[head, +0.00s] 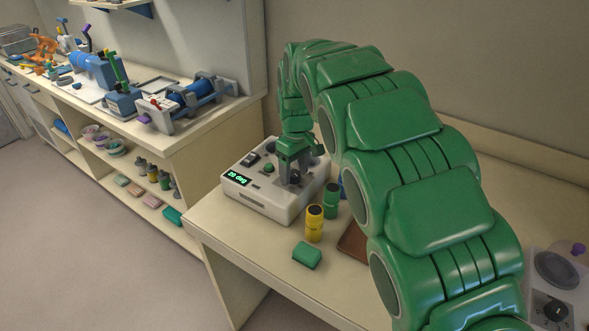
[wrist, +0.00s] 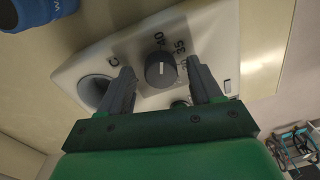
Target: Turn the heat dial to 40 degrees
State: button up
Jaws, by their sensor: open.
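The heat dial (wrist: 160,72) is a round black knob with a white pointer line on a white control box (head: 262,204). Marks that look like 40 and 35 are printed beside it in the wrist view. The box's green display (head: 237,179) seems to read 20 deg in the head view. My gripper (wrist: 160,80) is open, with one finger on each side of the dial. I cannot tell whether the fingers touch it. In the head view my gripper (head: 291,176) points down at the box and hides most of the dial.
A yellow bottle (head: 314,223), a green bottle (head: 331,201) and a green block (head: 307,255) stand just in front of the box. A brown flat item (head: 353,243) lies near my arm. A cluttered bench (head: 190,138) is at left. The table's near left corner is clear.

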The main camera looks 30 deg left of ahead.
aim_at(295, 172)
jog(key=c, duration=1)
jog(key=shift+m, duration=0.6)
jog(key=shift+c, duration=0.2)
jog(key=o, duration=1)
jog(key=shift+o, duration=0.2)
jog(key=shift+r, duration=0.1)
jog(key=shift+w+r, duration=0.15)
jog(key=shift+r, duration=3.7)
